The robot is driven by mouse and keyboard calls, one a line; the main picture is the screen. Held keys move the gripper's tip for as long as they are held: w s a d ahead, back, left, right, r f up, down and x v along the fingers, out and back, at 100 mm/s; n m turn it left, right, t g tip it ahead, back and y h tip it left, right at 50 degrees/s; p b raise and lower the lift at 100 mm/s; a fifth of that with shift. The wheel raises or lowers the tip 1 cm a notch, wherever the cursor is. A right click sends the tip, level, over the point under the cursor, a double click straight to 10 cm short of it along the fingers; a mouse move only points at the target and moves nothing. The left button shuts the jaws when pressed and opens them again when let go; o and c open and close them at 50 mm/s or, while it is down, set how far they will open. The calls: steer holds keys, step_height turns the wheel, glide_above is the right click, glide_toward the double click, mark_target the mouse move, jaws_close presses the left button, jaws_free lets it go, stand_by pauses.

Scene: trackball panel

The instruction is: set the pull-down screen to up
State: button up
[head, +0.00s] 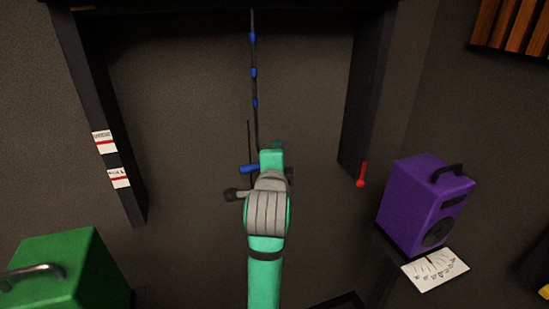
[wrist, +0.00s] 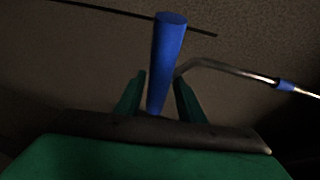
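A blue handle (head: 249,169) shows just left of my gripper in the head view, near the lower end of a dark hanging rod (head: 254,88) with blue bands. In the wrist view the blue handle (wrist: 167,50) stands between the two green fingers of my gripper (wrist: 160,77). The fingers are apart, with a gap visible on the left side; contact on the right side is unclear. The fingertips are largely hidden by my arm in the head view. I cannot make out a separate screen sheet within the dark frame (head: 95,95).
White labels with red stripes (head: 104,142) are on the left post. A red marker (head: 361,174) is by the right post. A green box (head: 70,265) stands at lower left. A purple speaker (head: 425,205) and a dial card (head: 435,270) are at right.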

steer(key=s+r, duration=0.1)
steer(key=s, duration=0.9)
steer(key=shift+s+a+r, duration=0.25)
steer(key=shift+a+r, duration=0.05)
steer(key=shift+r, duration=0.1)
steer(key=shift+s, duration=0.1)
steer(key=s+d+f+n, duration=0.1)
steer(key=s+f+n, duration=0.2)
steer(key=f, duration=0.7)
steer(key=s+f+n, duration=0.3)
steer(key=f, duration=0.7)
steer(key=s+d+f+n, duration=0.1)
steer(key=s+f+n, duration=0.3)
steer(key=f, duration=0.5)
steer(key=s+f+n, duration=0.4)
steer(key=s+f, duration=0.5)
steer(key=s, duration=0.6)
steer(key=s+n, duration=0.3)
steer(key=s, duration=1.2)
steer(key=shift+s+a+f+n+g+y, duration=0.15)
steer(key=shift+s+a+n+g+y, duration=0.15)
steer(key=shift+s+y, duration=0.1)
